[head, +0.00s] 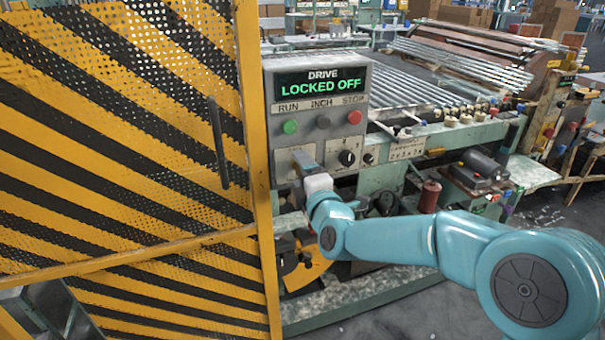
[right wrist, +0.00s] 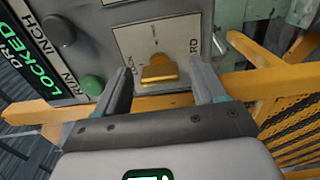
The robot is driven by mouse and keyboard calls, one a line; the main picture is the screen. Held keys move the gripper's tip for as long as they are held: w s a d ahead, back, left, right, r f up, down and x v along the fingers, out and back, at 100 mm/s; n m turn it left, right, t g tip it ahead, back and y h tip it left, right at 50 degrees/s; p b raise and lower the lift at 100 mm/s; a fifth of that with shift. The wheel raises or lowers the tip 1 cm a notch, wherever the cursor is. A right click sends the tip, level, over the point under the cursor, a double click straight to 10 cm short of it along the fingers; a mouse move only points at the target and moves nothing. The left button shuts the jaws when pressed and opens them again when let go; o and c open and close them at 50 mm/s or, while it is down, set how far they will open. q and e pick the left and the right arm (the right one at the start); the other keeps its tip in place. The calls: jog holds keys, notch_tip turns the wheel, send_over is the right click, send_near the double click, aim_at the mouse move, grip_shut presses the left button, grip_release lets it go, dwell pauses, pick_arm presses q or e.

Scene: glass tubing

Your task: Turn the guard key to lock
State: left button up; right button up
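The brass guard key (right wrist: 159,72) sits in a pale switch plate (right wrist: 165,38) on the grey control box, in the right wrist view. The plate bears lettering, partly hidden, ending in "RD" at the right. My right gripper (right wrist: 160,67) is open, with one finger on each side of the key and gaps between. In the head view my right gripper (head: 305,160) is at the lower left of the control box (head: 335,120) and hides the key. The box's display (head: 321,83) reads "DRIVE LOCKED OFF" in green. My left gripper is not in view.
A yellow-and-black striped mesh guard (head: 120,130) with a dark handle (head: 218,143) stands left of the box. Green (head: 290,127), grey (head: 323,122) and red (head: 354,117) buttons and a black knob (head: 346,157) are close by. A machine bed with glass tubes (head: 430,75) lies behind.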

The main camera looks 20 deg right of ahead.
jog(key=s+b, duration=0.1)
jog(key=s, duration=1.5)
jog(key=shift+s+d+b, duration=0.15)
jog(key=shift+d+b, duration=0.15)
jog(key=shift+b, duration=0.05)
